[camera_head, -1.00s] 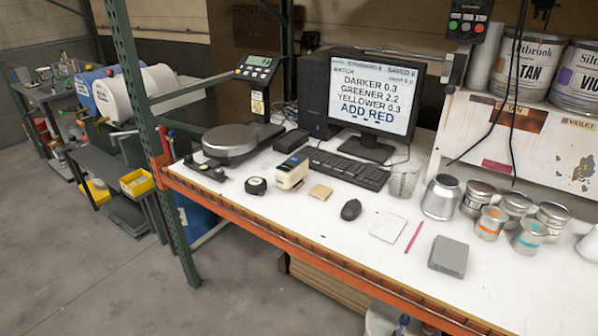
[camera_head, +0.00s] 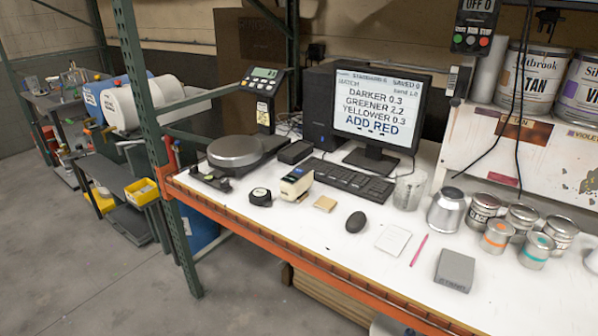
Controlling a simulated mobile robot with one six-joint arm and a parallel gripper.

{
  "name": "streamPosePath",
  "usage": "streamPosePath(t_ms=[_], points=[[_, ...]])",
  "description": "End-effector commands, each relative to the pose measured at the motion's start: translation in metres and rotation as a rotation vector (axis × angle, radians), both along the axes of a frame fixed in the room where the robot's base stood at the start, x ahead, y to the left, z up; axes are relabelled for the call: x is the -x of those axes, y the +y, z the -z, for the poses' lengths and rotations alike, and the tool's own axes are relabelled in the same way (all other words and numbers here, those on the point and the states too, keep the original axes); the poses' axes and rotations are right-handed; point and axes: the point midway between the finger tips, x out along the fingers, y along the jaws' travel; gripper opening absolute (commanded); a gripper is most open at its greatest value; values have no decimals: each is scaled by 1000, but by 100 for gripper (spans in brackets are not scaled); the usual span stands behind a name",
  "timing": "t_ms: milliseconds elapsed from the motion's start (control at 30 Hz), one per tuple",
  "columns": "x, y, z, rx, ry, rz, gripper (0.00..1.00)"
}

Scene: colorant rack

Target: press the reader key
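A small beige and black handheld device (camera_head: 297,184), which looks like the reader, lies on the white bench in front of the keyboard. Its key is too small to make out. A monitor (camera_head: 382,108) behind the keyboard reads DARKER 0.3, GREENER 2.2, YELLOWER 0.3 and ADD RED, with SAVED 0 in its top line. My gripper is not in view, and no part of my arm shows near the device.
A small tan square (camera_head: 325,203) and a round black puck (camera_head: 261,197) lie close to the device. The keyboard (camera_head: 350,180), a scale (camera_head: 235,151), a dark mouse (camera_head: 356,222) and several cans (camera_head: 497,237) share the bench. An orange beam (camera_head: 255,239) edges its front.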

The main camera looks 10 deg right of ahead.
Motion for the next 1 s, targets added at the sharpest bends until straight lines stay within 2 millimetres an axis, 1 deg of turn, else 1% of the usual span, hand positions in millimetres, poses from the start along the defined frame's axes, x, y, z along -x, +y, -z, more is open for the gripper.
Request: streamPosePath(t_ms=[33,167,200,233,267,1000], points=[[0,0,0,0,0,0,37],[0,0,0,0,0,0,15],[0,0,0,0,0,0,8],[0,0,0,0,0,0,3],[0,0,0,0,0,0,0],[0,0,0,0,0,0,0]])
